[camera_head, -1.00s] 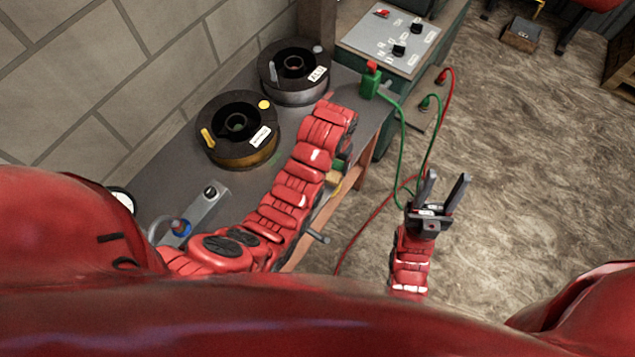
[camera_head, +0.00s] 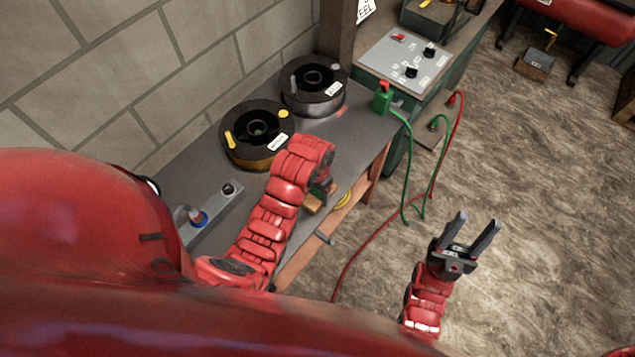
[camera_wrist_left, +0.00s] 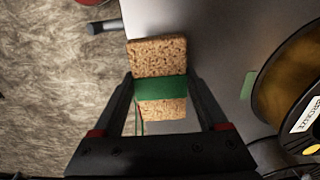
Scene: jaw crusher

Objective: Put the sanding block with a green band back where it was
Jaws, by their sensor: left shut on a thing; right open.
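The sanding block, tan and grainy with a green band, shows in the left wrist view (camera_wrist_left: 158,58). In the head view only a small part of it (camera_head: 313,205) shows below my left wrist. My left gripper (camera_wrist_left: 160,90) is shut on it, a finger on each side of the band. The block is over the front edge of the grey workbench (camera_head: 225,258); its height above the top is hard to tell. A small green patch (camera_wrist_left: 247,86) lies on the bench beside it. My right gripper (camera_head: 472,236) is open and empty above the floor.
Two wire spools (camera_head: 257,133) (camera_head: 314,85) stand at the back of the bench. A green object with a cable (camera_head: 382,97) stands near its far corner. A grey control panel (camera_head: 407,58) is beyond. Green and red cables (camera_head: 368,245) hang to the floor. A handle (camera_head: 324,238) sticks out in front.

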